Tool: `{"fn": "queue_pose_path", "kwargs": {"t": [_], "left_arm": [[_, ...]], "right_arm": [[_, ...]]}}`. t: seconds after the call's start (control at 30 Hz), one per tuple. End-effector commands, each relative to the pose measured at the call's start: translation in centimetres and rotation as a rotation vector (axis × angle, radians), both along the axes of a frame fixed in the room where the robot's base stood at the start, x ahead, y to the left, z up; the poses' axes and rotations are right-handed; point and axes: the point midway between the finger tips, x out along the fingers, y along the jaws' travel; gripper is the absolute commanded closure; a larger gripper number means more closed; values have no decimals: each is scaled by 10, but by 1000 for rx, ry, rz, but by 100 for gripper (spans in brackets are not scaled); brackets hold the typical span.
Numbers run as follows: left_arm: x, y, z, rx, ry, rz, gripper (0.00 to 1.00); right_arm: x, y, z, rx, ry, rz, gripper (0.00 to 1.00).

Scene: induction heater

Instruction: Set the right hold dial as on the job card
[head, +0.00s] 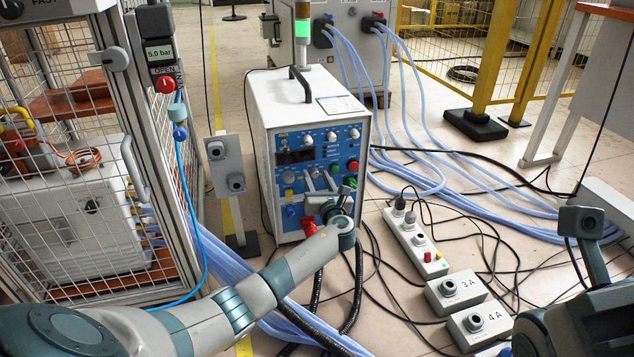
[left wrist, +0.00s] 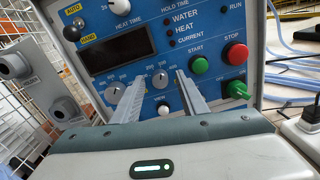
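The blue panel of the white heater cabinet (head: 262,112) carries the dials. In the left wrist view, a small dial (left wrist: 160,81) with a printed scale shows between the fingertips of my left gripper (left wrist: 160,77). A similar dial (left wrist: 113,94) sits left of the fingers. The fingers are apart, with nothing held; contact with the dial cannot be told. The head view shows my left gripper (head: 321,181) at the lower panel. The HOLD TIME label (left wrist: 175,4) is at the top. A white card (head: 335,105) lies on the cabinet, too small to read. My right gripper's fingers are not visible.
A green start button (left wrist: 200,67), a red stop button (left wrist: 236,54) and a green knob (left wrist: 237,90) sit right of the fingers. A dark display (left wrist: 118,50) is at upper left. A mesh cage (head: 70,190) stands left; cables and a socket strip (head: 412,238) lie right.

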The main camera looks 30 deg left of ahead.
Motion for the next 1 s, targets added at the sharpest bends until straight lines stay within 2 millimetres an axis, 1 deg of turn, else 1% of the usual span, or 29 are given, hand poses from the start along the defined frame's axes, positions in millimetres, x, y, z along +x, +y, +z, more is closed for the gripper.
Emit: {"fn": "queue_pose_path", "kwargs": {"t": [0.2, 0.23, 0.27, 0.3, 0.4, 0.73, 1.0], "left_arm": [[0, 0, 0, 0, 0, 0, 60], [0, 0, 0, 0, 0, 0, 63], [0, 0, 0, 0, 0, 0, 70], [0, 0, 0, 0, 0, 0, 80], [0, 0, 0, 0, 0, 0, 100], [0, 0, 0, -13, -15, 0, 100], [-1, 0, 1, -81, -93, 1, 100]], "right_arm": [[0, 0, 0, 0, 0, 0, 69], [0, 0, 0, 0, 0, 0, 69], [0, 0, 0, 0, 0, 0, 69], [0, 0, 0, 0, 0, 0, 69], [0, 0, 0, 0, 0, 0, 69], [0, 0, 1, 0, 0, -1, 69], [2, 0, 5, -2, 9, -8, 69]]}}
